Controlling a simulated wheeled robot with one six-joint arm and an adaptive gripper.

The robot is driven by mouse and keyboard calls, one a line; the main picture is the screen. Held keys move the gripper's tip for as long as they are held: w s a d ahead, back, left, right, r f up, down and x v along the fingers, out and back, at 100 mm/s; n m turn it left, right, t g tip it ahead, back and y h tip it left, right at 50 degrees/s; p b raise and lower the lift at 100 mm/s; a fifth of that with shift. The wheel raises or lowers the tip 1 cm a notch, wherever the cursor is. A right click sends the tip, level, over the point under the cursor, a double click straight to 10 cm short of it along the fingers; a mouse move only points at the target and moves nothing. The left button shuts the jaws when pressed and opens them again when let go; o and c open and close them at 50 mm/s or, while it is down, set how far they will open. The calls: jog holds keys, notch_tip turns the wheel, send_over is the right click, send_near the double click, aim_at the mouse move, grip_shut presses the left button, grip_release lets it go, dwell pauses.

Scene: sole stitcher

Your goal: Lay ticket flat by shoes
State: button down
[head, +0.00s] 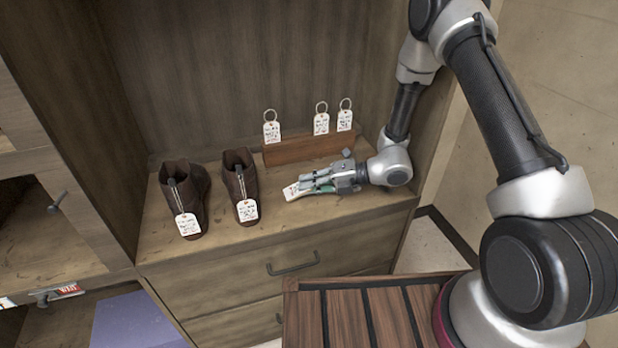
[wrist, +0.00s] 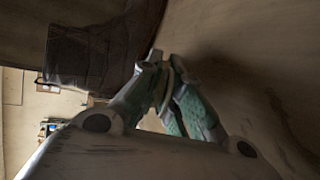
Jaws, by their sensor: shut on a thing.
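My gripper (head: 318,182) is low over the wooden shelf top, reaching in from the right. It is shut on a white ticket (head: 291,192), whose end sticks out past the fingertips towards the shoes. The ticket looks close to the shelf surface; I cannot tell whether it touches. A pair of brown shoes, the left one (head: 186,190) and the right one (head: 240,185), stands to the left of my gripper, each with a white tag hanging on it. In the wrist view my fingers (wrist: 165,85) are closed together and the ticket is hard to make out.
Behind my gripper a wooden rack (head: 310,148) holds three white tags on rings, one left (head: 272,132) and two right. A drawer with a dark handle (head: 293,264) is below the shelf top (head: 270,228). Bare shelf lies between the right shoe and the ticket.

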jog(key=shift+f, duration=0.15)
jog(key=c, duration=1.5)
grip_release()
